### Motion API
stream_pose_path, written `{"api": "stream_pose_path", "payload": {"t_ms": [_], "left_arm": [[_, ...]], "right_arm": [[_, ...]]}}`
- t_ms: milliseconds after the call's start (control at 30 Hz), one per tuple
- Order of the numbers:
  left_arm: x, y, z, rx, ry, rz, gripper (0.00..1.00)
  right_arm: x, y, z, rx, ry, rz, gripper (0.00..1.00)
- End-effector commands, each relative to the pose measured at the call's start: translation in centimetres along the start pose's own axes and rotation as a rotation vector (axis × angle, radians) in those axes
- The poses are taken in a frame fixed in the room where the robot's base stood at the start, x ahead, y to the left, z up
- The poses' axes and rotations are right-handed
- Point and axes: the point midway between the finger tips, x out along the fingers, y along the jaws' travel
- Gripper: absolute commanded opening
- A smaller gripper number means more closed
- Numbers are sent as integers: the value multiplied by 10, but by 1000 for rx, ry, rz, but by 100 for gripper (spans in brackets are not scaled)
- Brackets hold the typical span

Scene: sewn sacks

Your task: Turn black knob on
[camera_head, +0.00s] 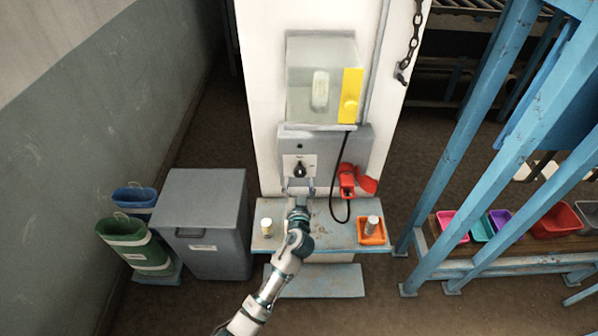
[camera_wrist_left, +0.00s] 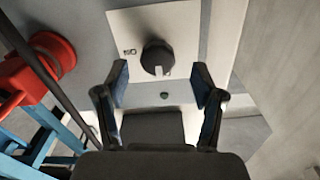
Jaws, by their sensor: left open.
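The black knob (camera_head: 299,170) sits on a light plate on the grey control box (camera_head: 351,147), which is fixed to the white column. In the left wrist view the round black knob (camera_wrist_left: 157,58) has a pale pointer mark at its lower right. My left gripper (camera_head: 299,187) is just below the knob in the head view. In the left wrist view my left gripper (camera_wrist_left: 160,88) is open, with its two fingers spread apart below and to either side of the knob, holding nothing. The right gripper does not show.
A red plug (camera_head: 347,182) with a black cable hangs right of the knob. A blue-grey shelf (camera_head: 320,240) below carries a small can (camera_head: 266,227) and an orange tray (camera_head: 372,240). A clear box with a yellow strip (camera_head: 350,96) is above. Blue posts stand at right.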

Motion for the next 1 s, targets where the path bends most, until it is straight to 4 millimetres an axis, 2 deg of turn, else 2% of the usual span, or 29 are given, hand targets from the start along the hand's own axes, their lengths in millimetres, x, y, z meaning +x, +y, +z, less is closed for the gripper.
{"api": "stream_pose_path", "payload": {"t_ms": [100,233,400,633,867,900,1000], "left_arm": [[22,0,-1,2,0,-1,68],[37,0,0,0,0,1,68],[44,0,1,-1,-1,0,68],[45,-1,1,-2,-1,0,68],[45,0,1,-1,-1,0,11],[45,0,0,-1,-1,0,8],[45,0,0,0,-1,0,8]], "right_arm": [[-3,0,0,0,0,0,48],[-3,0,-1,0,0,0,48],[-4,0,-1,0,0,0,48],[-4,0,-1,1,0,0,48],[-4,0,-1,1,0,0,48],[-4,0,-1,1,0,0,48],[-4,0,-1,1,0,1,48]]}}
